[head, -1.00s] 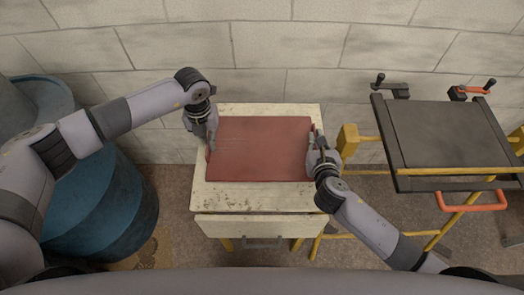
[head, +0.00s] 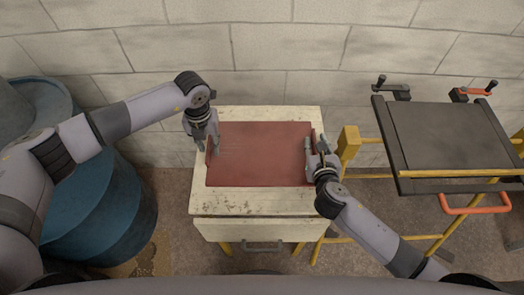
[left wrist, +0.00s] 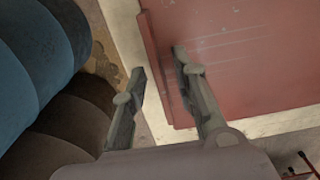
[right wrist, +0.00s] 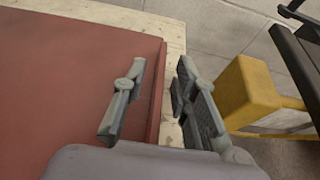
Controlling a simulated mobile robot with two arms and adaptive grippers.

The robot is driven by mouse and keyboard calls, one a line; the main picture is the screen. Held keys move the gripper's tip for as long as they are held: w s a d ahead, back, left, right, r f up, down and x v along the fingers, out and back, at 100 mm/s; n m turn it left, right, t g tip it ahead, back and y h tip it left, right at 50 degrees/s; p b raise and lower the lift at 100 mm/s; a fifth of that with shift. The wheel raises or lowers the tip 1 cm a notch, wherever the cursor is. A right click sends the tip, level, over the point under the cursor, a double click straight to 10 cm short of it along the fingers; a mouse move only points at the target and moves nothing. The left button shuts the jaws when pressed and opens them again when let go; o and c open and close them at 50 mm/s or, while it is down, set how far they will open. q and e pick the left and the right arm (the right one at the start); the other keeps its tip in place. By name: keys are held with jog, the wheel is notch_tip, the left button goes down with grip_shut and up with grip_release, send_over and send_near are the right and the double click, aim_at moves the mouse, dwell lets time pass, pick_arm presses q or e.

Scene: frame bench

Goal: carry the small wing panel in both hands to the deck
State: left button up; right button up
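The small wing panel (head: 260,155) is a flat dark-red sheet with a raised lip along its left and right edges. It lies on top of the pale worn cabinet. My left gripper (head: 209,145) is at its left edge; in the left wrist view its fingers (left wrist: 160,68) are apart, one either side of the lip. My right gripper (head: 316,150) is at its right edge; in the right wrist view its fingers (right wrist: 160,72) are apart, straddling the lip. A gap shows between the fingers and each lip. The deck (head: 448,136) is a dark grey plate on a yellow frame, at the right.
The cabinet (head: 255,201) has bare margin around the panel. Blue barrels (head: 100,215) stand at the left. A yellow post (head: 347,145) stands between cabinet and deck. Clamps with red and black parts (head: 472,93) sit at the deck's back; a red-orange handle (head: 475,205) is at its front.

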jog(key=shift+s, duration=0.2)
pick_arm(q)
notch_tip(320, 180, up, 12)
jog(key=shift+f, duration=0.2)
pick_arm(e)
jog(key=v, duration=1.1)
jog(key=shift+s+r, duration=0.25)
jog(key=shift+r, duration=0.05)
jog(key=shift+d, duration=0.1)
pick_arm(q)
jog(key=shift+r+p, duration=0.3)
jog(key=shift+r, duration=0.05)
pick_arm(e)
jog(key=shift+s+d, duration=0.9)
jog(key=shift+d, duration=0.3)
jog(key=shift+s+d, duration=0.85)
jog(key=shift+d, duration=0.3)
